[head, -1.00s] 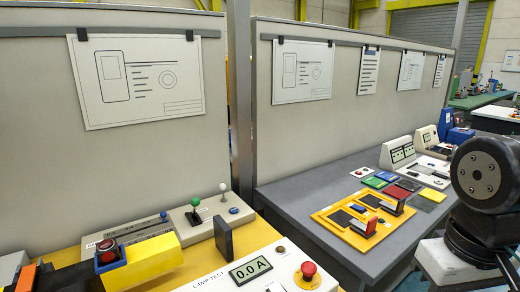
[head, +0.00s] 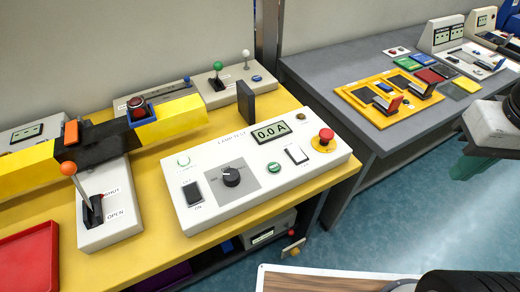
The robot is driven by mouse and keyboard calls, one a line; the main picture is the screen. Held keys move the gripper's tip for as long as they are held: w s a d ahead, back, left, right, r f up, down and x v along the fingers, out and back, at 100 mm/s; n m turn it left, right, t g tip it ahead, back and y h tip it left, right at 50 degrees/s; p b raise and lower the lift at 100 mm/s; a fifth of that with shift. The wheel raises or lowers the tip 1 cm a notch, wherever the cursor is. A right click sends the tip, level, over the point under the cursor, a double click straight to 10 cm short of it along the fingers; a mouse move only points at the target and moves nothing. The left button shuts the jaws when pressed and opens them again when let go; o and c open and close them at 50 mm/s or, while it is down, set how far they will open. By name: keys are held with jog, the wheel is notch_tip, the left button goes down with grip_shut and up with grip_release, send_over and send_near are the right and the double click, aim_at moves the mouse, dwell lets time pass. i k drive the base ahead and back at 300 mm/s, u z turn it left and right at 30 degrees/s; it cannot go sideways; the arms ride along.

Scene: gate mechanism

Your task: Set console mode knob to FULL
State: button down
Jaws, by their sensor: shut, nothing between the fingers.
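The console (head: 262,205) is a long white panel on the yellow bench. Its mode knob (head: 231,176) is a round black knob on a grey square plate, left of the panel's middle. The labels around the knob are too small to read, so I cannot tell its setting. My gripper (head: 466,168), dark green, shows in part at the right edge, below a pale block of my arm. It is empty and shut, well to the right of the console and away from the knob.
The console also carries a black rocker switch (head: 192,193), a display (head: 271,132) reading 0.0 A, a green button (head: 246,168) and a red mushroom button (head: 325,136). An orange-tipped lever (head: 80,186) stands left. A dark upright plate (head: 245,102) stands behind the console.

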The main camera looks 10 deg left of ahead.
aim_at(232, 178)
jog(key=u, duration=1.35)
jog(key=k, duration=0.3)
jog(key=z, duration=0.2)
